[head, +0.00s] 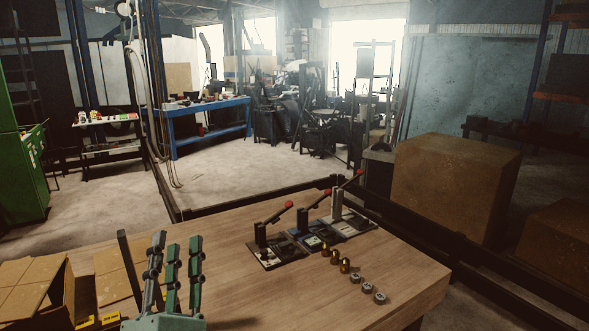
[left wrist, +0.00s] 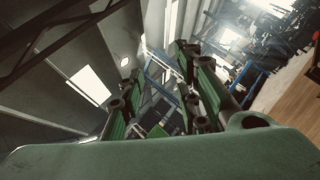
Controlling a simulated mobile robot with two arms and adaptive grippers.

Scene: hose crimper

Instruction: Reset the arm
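My left gripper (head: 176,243) stands with its green fingers pointing up over the near left part of the wooden table (head: 235,270). Its fingers are spread and nothing is between them. In the left wrist view the gripper (left wrist: 158,85) also shows spread and empty, with the room behind it. My right gripper is in neither view. Three crimpers with red-knobbed levers stand on the table, to the right of and beyond the left gripper: a black one (head: 277,252), a bluish one (head: 316,238) and a pale one (head: 346,222). Their levers slant up to the right.
Open cardboard boxes (head: 35,285) stand at the left, close to my left gripper. The table between gripper and crimpers is clear. A dark rail (head: 250,202) runs behind the table.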

